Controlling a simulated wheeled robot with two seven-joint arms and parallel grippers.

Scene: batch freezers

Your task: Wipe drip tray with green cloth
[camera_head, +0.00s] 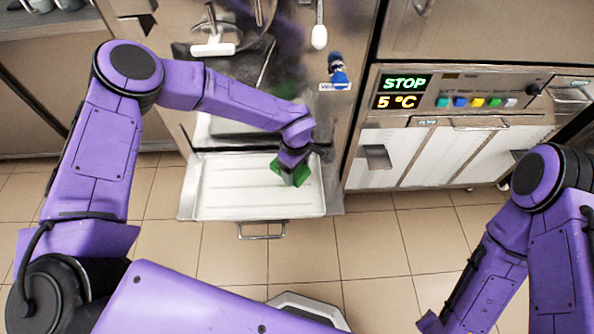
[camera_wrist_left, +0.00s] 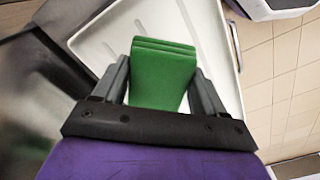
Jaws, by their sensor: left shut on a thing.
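The drip tray (camera_head: 235,192) is a white, ribbed, shallow tray with a metal rim, low at the front of the left machine. The green cloth (camera_head: 300,172) is over the tray's right part, near its back. My left gripper (camera_head: 291,173) is shut on the cloth. In the left wrist view the folded green cloth (camera_wrist_left: 163,75) sits between the two grey fingers of the left gripper (camera_wrist_left: 163,85), with the white tray (camera_wrist_left: 110,40) beneath. I cannot tell whether the cloth touches the tray. My right gripper is outside the views; only the right arm shows.
A metal handle (camera_head: 262,232) sticks out at the tray's front. A control panel (camera_head: 470,95) reads STOP and 5 °C on the right machine. A blue-capped item (camera_head: 338,72) and a white-handled tool (camera_head: 319,37) are on the machine front.

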